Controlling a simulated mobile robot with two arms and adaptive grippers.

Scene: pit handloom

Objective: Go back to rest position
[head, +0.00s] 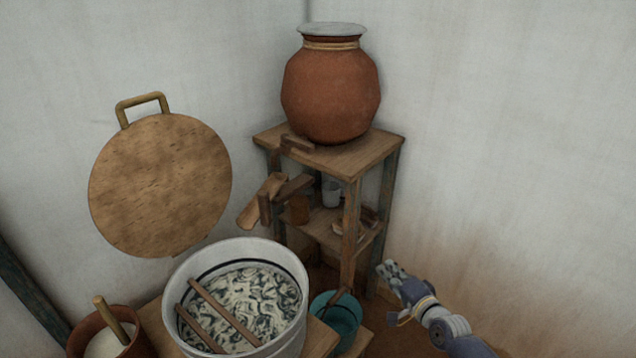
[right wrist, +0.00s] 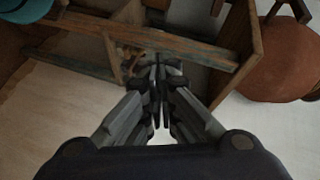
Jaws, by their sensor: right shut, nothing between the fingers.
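My right gripper (head: 391,270) is at the lower right in the head view, in front of and to the right of the wooden stand (head: 384,142). In the right wrist view its fingers (right wrist: 158,92) are together with nothing between them. The stand's wooden frame (right wrist: 150,38) lies beyond the fingertips in that view. I cannot tell the exact gap between gripper and stand. My left gripper does not show in either view.
A clay pot (head: 331,95) with a lid stands on the stand. A round wooden lid (head: 160,185) is at the left wall. Below are a metal tub (head: 291,258) with two sticks across it, a teal bucket (head: 341,318) and a brown bowl (head: 135,342). The right side is clear.

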